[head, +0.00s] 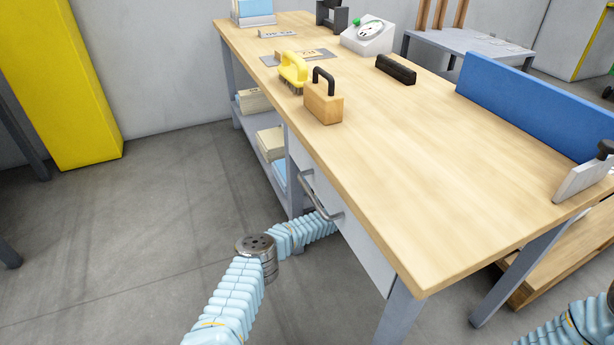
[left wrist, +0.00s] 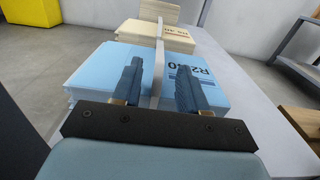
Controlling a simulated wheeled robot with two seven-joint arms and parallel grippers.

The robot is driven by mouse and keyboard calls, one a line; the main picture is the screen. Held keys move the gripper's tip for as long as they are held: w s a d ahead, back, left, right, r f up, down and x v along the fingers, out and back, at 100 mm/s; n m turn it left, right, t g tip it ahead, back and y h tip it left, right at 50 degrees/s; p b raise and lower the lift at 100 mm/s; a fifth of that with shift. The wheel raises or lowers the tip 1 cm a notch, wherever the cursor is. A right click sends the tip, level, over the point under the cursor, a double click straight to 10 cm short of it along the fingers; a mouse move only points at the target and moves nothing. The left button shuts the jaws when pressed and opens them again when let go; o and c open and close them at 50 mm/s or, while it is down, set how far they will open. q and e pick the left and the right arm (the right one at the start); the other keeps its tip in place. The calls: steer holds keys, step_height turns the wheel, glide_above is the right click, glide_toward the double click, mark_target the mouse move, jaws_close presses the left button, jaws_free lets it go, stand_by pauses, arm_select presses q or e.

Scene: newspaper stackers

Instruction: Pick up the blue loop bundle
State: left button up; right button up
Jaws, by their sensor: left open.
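The blue bundle (left wrist: 95,68) lies on a shelf in the left wrist view, a stack of light blue sheets with a dark printed label at its right. A thin pale upright strip (left wrist: 158,62), apparently its loop, rises from its middle. My left gripper (left wrist: 157,78) is open, with one dark finger on each side of the strip. I cannot tell whether either finger touches it. In the head view part of the blue bundle (head: 278,173) shows on the lower shelf, and my left arm reaches under the worktable. The left gripper is hidden there. My right gripper is not in view.
Cream bundles (head: 270,142) lie farther along the shelf (head: 248,131). The drawer handle (head: 322,197) and worktable (head: 440,200) are above my left arm. A yellow brush (head: 293,68), a wooden block with a black handle (head: 323,103) and other tools stand on top. Floor at left is clear.

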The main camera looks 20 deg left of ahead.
arm_select(q)
steer(key=shift+w+a, duration=0.5)
steer(key=shift+a, duration=0.05)
steer(key=b+x, duration=0.1)
steer(key=x, duration=0.1)
steer(key=b+x, duration=0.1)
steer(key=x, duration=0.1)
steer(key=shift+w+f+b, duration=0.1)
steer(key=shift+f+b, duration=0.15)
steer(key=shift+b, duration=0.1)
steer(key=shift+w+a+r, duration=0.1)
steer(key=shift+w+a, duration=0.1)
steer(key=shift+a, duration=0.15)
jaws_close()
stand_by(0.4)
steer(key=shift+r, duration=0.25)
